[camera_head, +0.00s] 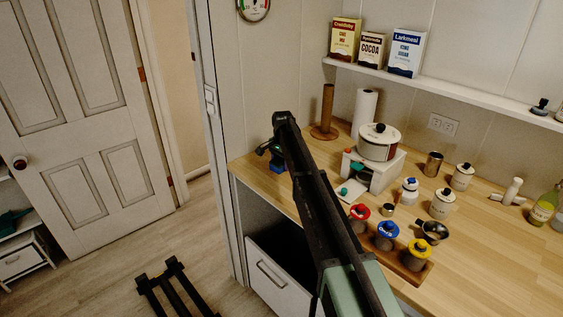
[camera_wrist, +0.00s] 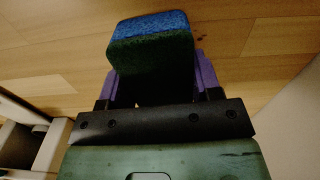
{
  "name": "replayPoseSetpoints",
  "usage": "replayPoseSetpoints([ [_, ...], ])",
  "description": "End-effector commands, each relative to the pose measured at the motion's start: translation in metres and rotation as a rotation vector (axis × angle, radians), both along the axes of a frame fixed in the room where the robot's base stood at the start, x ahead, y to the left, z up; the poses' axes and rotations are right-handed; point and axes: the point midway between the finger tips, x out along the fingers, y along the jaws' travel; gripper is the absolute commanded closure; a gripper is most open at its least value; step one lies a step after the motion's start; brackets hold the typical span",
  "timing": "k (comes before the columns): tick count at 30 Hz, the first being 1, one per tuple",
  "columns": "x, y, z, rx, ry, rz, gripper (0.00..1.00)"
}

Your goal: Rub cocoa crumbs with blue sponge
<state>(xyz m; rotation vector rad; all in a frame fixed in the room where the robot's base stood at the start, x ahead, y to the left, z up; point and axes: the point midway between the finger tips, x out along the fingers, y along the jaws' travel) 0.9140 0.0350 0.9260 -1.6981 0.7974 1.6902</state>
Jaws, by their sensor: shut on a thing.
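The blue sponge (camera_wrist: 150,25) has a blue layer and a dark green layer. My gripper (camera_wrist: 152,75) is shut on it, with a purple finger on each side in the wrist view. In the head view my gripper (camera_head: 269,150) is over the left end of the wooden counter (camera_head: 490,255), and a bit of blue sponge (camera_head: 281,168) shows below it. The sponge is at or close to the counter top; I cannot tell if it touches. I cannot make out cocoa crumbs in either view; my arm and the sponge hide part of the counter.
A white pot (camera_head: 379,146) on a white stand (camera_head: 391,170) is right of my gripper. A wooden post (camera_head: 326,108) and paper roll (camera_head: 363,113) stand behind. A rack (camera_head: 410,268) of lidded jars is nearer. A cocoa box (camera_head: 372,50) is on the shelf.

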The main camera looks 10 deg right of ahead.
Motion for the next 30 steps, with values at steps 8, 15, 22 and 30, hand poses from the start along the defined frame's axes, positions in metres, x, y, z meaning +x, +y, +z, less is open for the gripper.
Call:
replayPoseSetpoints([
  [8,-0.026,-0.019,-0.003,-0.003,0.005,-0.002,0.60],
  [15,-0.032,-0.023,-0.003,-0.004,0.007,-0.002,0.60],
  [22,-0.054,-0.038,-0.001,-0.004,0.006,-0.004,0.61],
  [30,-0.058,-0.042,-0.001,-0.003,0.004,-0.002,0.61],
])
